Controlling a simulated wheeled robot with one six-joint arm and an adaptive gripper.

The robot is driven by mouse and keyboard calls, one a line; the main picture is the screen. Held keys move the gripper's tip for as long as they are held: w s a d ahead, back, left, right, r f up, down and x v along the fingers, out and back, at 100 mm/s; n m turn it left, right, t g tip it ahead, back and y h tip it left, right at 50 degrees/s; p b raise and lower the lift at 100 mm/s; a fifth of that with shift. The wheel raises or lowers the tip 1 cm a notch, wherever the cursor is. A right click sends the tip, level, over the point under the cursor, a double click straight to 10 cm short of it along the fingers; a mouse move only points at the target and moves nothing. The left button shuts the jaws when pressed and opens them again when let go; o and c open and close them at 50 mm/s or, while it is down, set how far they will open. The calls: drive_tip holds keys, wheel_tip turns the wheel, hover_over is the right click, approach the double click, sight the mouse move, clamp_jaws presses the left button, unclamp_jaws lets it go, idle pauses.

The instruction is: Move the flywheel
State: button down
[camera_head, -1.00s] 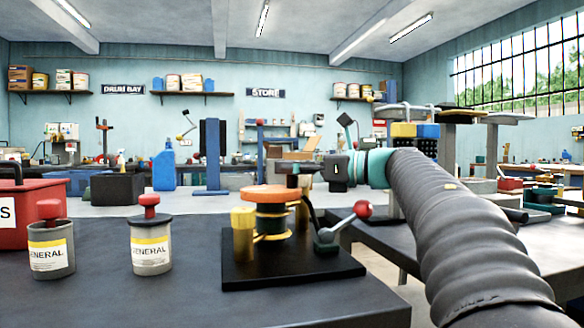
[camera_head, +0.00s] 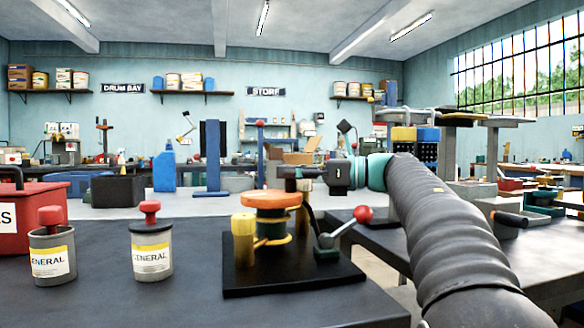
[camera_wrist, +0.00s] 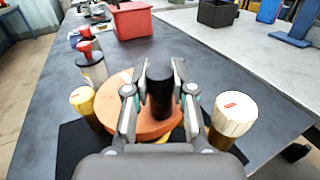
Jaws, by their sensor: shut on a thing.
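The flywheel is an orange disc (camera_head: 270,199) on top of a small machine with a black base plate (camera_head: 245,280). It also shows in the wrist view (camera_wrist: 150,128), below my fingers. A black upright handle (camera_wrist: 160,92) stands at the disc and sits between my two fingers. My gripper (camera_wrist: 160,88) is shut on this handle. In the head view my gripper (camera_head: 300,173) reaches in from the right, just above the disc's right edge. My fingers and palm hide part of the disc in the wrist view.
A yellow post (camera_head: 243,238) stands left of the disc, and a lever with a red ball (camera_head: 363,213) is at its right. The bench in front is bare.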

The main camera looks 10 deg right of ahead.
drive_tip(key=n+g+p, duration=0.1)
drive_tip(key=g, duration=0.1)
drive_tip(key=w+n+g+y+p, duration=0.1)
drive_tip(key=g, duration=0.1)
drive_tip(key=shift+a+r+n, duration=0.15)
drive_tip(key=shift+n, duration=0.25)
drive_tip(key=shift+w+a+n+g+y+p, duration=0.15)
drive_tip(key=shift+n+g+p, duration=0.25)
drive_tip(key=shift+g, duration=0.2)
drive_tip(key=shift+w+n+g+y+p, duration=0.15)
drive_tip(key=shift+n+g+p, duration=0.2)
drive_tip(key=shift+g, duration=0.25)
drive_tip(key=c, duration=1)
unclamp_jaws()
drive_tip(key=shift+o, duration=0.2)
drive_tip(key=shift+s+f, duration=0.1)
drive_tip(key=shift+f, duration=0.1)
